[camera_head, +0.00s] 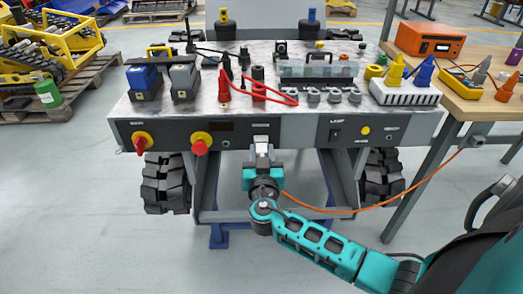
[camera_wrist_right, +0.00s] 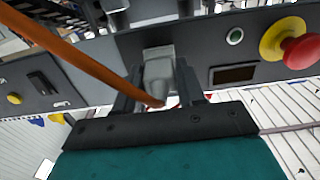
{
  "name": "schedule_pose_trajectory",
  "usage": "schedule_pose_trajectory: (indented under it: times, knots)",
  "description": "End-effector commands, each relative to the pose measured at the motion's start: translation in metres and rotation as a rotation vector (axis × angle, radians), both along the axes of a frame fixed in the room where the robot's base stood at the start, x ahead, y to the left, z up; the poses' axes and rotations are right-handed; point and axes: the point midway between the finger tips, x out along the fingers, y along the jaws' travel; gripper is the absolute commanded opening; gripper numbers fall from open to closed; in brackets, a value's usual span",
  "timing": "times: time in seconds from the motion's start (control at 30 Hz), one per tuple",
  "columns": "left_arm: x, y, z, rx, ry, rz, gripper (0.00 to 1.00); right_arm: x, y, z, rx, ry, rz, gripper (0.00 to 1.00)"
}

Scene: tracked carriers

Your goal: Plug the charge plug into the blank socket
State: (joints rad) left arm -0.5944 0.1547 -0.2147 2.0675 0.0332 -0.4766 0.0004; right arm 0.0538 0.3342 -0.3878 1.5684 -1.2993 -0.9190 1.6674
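The charge plug (camera_wrist_right: 158,78) is a grey block with the orange cable at its rear, between the two fingers of my right gripper (camera_wrist_right: 160,98). In the head view my right gripper (camera_head: 262,165) is in front of the carrier's dark front panel, with the pale plug (camera_head: 262,149) pointing at it. My right gripper looks shut on the plug. A small grey socket plate (camera_wrist_right: 158,52) lies straight ahead of the plug; the plug covers part of it. I cannot tell whether the plug is seated or only close. My left gripper is not in view.
Red-and-yellow stop knobs (camera_head: 200,143) stick out left of the gripper. A switch (camera_head: 335,135) and yellow lamp (camera_head: 365,130) are to its right. The orange cable (camera_head: 340,211) sags to the bench (camera_head: 455,103) at right. Tools and connectors crowd the carrier top (camera_head: 220,103).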

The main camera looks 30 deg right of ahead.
Motion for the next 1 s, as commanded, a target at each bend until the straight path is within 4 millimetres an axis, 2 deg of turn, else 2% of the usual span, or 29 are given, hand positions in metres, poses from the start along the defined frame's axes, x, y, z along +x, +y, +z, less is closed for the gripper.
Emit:
schedule_pose_trajectory:
  times: [0.03,0.3,1.0]
  knots:
    - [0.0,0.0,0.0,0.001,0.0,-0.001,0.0,0.0,0.0,0.0,0.0,0.0,0.0,0.27]
    - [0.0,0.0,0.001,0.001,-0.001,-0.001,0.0,0.0,0.0,0.0,0.0,0.0,0.0,0.01]
    - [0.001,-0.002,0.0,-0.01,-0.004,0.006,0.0,-0.017,0.011,0.0,-0.001,-0.001,0.001,0.0]
